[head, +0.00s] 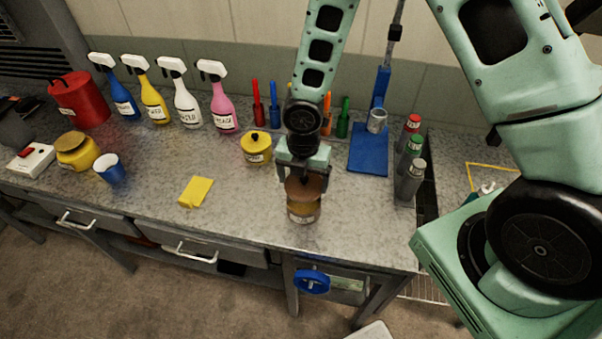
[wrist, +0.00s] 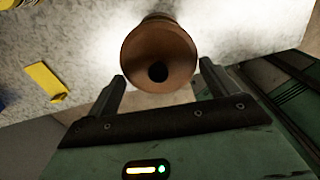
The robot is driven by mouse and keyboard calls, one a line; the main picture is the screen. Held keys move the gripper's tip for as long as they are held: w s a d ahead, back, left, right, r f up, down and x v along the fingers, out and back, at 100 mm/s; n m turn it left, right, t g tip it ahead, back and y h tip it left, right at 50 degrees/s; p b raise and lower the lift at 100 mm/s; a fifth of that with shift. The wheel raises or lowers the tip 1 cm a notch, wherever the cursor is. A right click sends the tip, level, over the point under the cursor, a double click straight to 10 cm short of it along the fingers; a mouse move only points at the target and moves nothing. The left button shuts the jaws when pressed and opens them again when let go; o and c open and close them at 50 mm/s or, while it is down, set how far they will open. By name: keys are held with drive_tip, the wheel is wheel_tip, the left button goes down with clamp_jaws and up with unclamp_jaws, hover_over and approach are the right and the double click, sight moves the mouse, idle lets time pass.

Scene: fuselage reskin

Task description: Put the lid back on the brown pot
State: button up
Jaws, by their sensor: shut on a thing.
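My gripper (head: 304,190) points down near the front edge of the workbench and is shut on the brown lid (head: 306,184). The brown pot (head: 303,213), with a pale label, stands on the bench directly below the lid. The lid and gripper hide the pot's rim, so I cannot tell whether the lid touches it. In the wrist view the round brown lid (wrist: 160,45) shows between the two dark fingers, with a dark round spot in its middle. The lid hides most of the pot there.
A yellow pot (head: 256,149) stands behind and left of the brown pot. A yellow sponge (head: 196,191), blue cup (head: 109,168) and another yellow pot (head: 77,151) lie further left. Spray cans (head: 409,180) stand at right. Bench between sponge and brown pot is clear.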

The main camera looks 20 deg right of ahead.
drive_tip(key=shift+f+b, duration=2.45)
drive_tip(key=shift+f, duration=0.5)
drive_tip(key=shift+f, duration=0.15)
idle(0.4)
drive_tip(key=o, duration=0.8)
drive_tip(key=shift+r+p, duration=3.45)
drive_tip(key=shift+r, duration=0.1)
clamp_jaws()
